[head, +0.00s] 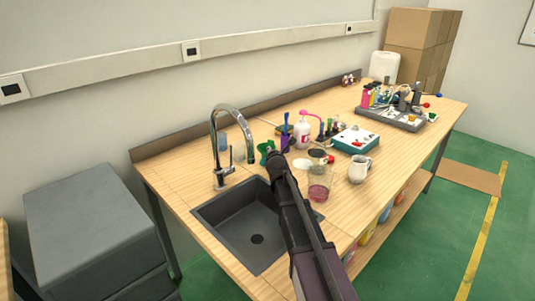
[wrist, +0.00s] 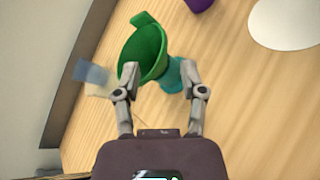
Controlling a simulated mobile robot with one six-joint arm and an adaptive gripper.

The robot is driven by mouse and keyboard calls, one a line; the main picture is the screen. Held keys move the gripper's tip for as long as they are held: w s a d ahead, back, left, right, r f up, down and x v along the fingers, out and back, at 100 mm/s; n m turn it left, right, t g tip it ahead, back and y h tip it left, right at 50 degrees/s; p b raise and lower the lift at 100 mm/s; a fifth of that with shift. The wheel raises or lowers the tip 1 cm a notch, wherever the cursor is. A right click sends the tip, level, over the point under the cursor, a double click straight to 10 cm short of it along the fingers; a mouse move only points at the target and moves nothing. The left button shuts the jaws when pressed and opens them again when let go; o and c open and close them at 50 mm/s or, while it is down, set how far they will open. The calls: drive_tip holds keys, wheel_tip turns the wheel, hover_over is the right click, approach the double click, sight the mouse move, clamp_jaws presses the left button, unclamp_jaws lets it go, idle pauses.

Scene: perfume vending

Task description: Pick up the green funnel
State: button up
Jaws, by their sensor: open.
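The green funnel (wrist: 143,50) is in the upper middle of the wrist view, its wide mouth tilted toward the lower left. A teal piece (wrist: 176,76) lies at its lower right; I cannot tell whether it is part of the funnel. In the head view the green funnel (head: 266,149) is on the wooden counter, right of the faucet. My gripper (wrist: 160,78) is open, with its left fingertip overlapping the funnel's rim in the picture and its right fingertip by the teal piece. Contact cannot be told. In the head view my arm hides the gripper's fingers.
The sink (head: 238,226) and curved faucet (head: 222,145) are left of my arm. A glass beaker (head: 319,186), white jug (head: 359,170), pink-topped bottle (head: 302,132) and teal-edged scale (head: 355,139) stand to the right. A blurred blue object (wrist: 91,72) is left of the funnel.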

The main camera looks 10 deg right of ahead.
drive_tip(key=shift+w, duration=0.25)
drive_tip(key=shift+f+b+x, duration=0.15)
drive_tip(key=shift+b+x, duration=0.3)
drive_tip(key=shift+x, duration=0.5)
drive_tip(key=shift+f+b+x, duration=0.2)
drive_tip(key=shift+b+x, duration=0.2)
drive_tip(key=shift+x, duration=0.55)
drive_tip(key=shift+w+f, duration=0.15)
drive_tip(key=shift+w, duration=0.45)
drive_tip(key=shift+d, duration=0.1)
clamp_jaws()
